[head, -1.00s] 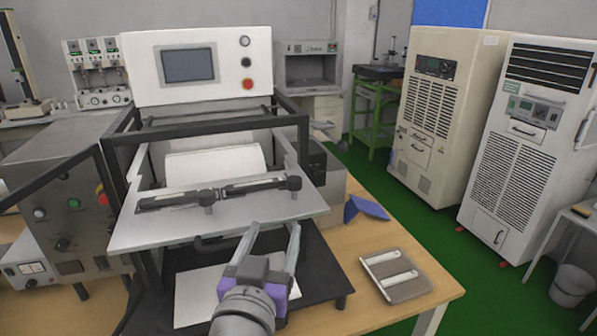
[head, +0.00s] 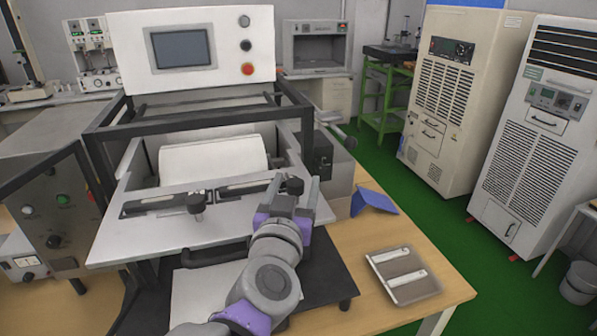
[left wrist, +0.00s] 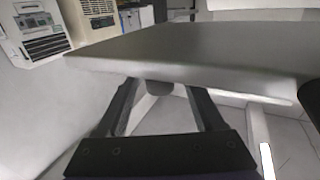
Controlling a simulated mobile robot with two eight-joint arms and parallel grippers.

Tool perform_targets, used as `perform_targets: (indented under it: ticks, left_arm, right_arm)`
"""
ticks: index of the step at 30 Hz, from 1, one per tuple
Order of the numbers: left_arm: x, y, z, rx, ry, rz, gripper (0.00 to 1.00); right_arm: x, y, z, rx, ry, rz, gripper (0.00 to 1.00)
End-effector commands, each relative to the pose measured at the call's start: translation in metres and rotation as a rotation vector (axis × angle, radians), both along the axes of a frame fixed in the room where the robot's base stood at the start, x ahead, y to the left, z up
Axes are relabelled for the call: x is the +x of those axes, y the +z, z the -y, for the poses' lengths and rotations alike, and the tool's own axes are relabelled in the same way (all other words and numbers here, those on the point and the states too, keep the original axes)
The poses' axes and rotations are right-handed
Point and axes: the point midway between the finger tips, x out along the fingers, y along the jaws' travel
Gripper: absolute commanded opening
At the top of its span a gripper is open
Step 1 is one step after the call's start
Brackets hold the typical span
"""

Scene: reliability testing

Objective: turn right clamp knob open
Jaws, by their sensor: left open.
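The right clamp knob (head: 293,186) is a dark knob at the right end of the clamp bar on the machine's light grey plate (head: 150,235). My left gripper (head: 294,185) is at this knob, open, with one finger on each side of it. I cannot tell whether the fingers touch it. The left wrist view shows the two dark fingers (left wrist: 162,95) apart, with a small grey rounded part between their tips, below a broad grey surface. The left clamp knob (head: 196,202) stands clear to the left. My right gripper is not in view.
The machine's dark frame (head: 300,105) rises behind the plate. A black handle (head: 215,258) is at the plate's front edge. A blue piece (head: 373,201) and a tray with white strips (head: 403,275) lie on the wooden table to the right.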

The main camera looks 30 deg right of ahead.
Motion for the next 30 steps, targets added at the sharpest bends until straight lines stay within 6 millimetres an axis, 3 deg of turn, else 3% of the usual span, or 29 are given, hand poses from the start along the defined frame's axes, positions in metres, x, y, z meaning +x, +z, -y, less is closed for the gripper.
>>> perform_targets:
  ticks: [6,18,30]
  left_arm:
    - [0.022,0.001,0.017,0.001,0.000,0.001,0.69]
    - [0.027,-0.001,0.022,0.000,-0.001,0.000,0.69]
    - [0.027,-0.001,0.022,0.000,0.000,0.000,0.00]
  right_arm:
    - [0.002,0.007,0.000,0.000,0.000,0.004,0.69]
    - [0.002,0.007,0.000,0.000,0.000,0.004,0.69]
    - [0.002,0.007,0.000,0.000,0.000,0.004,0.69]
